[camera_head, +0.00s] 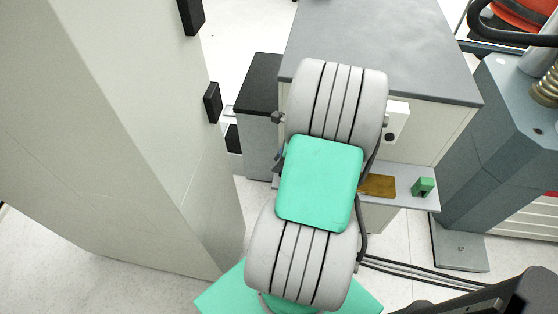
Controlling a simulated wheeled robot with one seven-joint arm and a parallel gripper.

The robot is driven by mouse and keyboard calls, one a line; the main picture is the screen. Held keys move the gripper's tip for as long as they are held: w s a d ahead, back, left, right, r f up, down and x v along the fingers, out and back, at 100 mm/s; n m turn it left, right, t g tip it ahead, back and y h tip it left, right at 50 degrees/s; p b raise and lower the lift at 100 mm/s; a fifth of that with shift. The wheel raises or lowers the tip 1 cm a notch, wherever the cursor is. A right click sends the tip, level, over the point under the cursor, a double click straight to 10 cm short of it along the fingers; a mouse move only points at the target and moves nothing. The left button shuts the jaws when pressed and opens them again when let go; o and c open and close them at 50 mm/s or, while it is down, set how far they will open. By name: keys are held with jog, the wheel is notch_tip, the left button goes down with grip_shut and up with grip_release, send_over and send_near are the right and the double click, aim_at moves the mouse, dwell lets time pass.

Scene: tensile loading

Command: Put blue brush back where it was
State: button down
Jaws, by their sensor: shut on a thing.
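I cannot make out the blue brush in the head view. My own arm, with grey ribbed links and a green pad, fills the middle of the picture and hides what lies behind it. My gripper does not show. A small dark bluish bit shows at the left edge of my arm, but I cannot tell what it is.
A small grey shelf (408,201) right of my arm carries a brown block (378,186) and a green block (423,187). Behind is a grey-topped cabinet (400,50). A blue-grey machine (500,130) stands right. A tall pale cabinet (110,130) is left. Cables cross the floor.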

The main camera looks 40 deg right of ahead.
jog(key=shift+f, duration=0.2)
jog(key=c, duration=1.1)
grip_release()
